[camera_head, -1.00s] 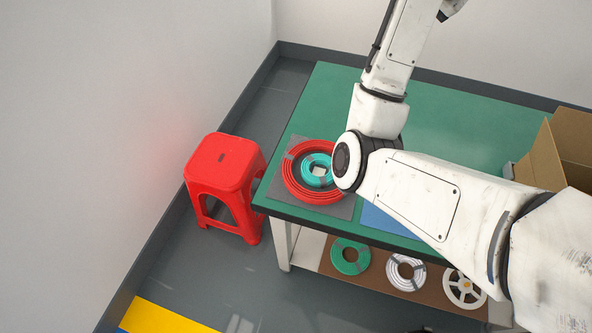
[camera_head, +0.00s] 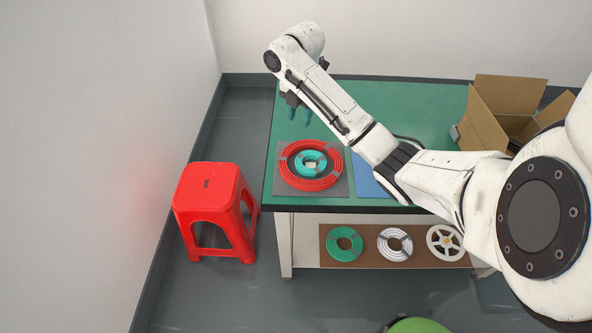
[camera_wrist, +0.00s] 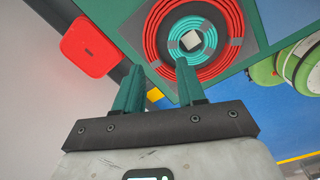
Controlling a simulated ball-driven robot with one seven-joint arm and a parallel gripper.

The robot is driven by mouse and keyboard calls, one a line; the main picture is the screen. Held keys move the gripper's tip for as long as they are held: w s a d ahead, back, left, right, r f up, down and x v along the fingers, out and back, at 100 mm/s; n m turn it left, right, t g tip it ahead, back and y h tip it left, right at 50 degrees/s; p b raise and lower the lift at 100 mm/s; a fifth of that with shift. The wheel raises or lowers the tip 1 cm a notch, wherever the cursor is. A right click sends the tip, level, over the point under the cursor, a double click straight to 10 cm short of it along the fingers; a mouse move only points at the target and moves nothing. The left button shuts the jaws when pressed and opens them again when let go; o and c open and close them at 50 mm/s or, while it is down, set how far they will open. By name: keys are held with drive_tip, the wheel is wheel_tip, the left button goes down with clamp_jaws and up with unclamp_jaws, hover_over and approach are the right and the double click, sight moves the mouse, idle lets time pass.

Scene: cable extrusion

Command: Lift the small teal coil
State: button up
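The small teal coil (camera_head: 300,169) lies flat on the green table, inside the ring of a larger red coil (camera_head: 312,185). Both rest on a grey mat (camera_head: 342,188). A small pale piece shows in the teal coil's centre. My gripper (camera_head: 299,116) is above the table behind the coils, with its teal fingers pointing down. In the wrist view my gripper (camera_wrist: 159,67) has its fingers apart with nothing between them. The teal coil (camera_wrist: 210,38) and red coil (camera_wrist: 153,42) are beyond the fingertips, apart from them.
A blue mat (camera_head: 368,182) lies right of the grey one, partly hidden by my arm. An open cardboard box (camera_head: 490,125) stands at the table's right. A red stool (camera_head: 208,188) is left of the table. A shelf below holds a green coil (camera_head: 331,245), a white coil and a white spool.

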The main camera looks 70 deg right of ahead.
wheel_tip(320, 180, down, 2)
drive_tip(key=s+a+n, duration=0.1)
drive_tip(key=a, duration=0.1)
hover_over(300, 157)
drive_tip(key=shift+n+g+y, duration=0.3)
wheel_tip(300, 157, down, 5)
drive_tip(key=shift+w+d+f, duration=0.1)
drive_tip(key=shift+d, duration=0.05)
drive_tip(key=shift+a+f+p, duration=0.2)
drive_tip(key=shift+f+p, duration=0.15)
drive_tip(key=shift+f, duration=2.6)
clamp_jaws()
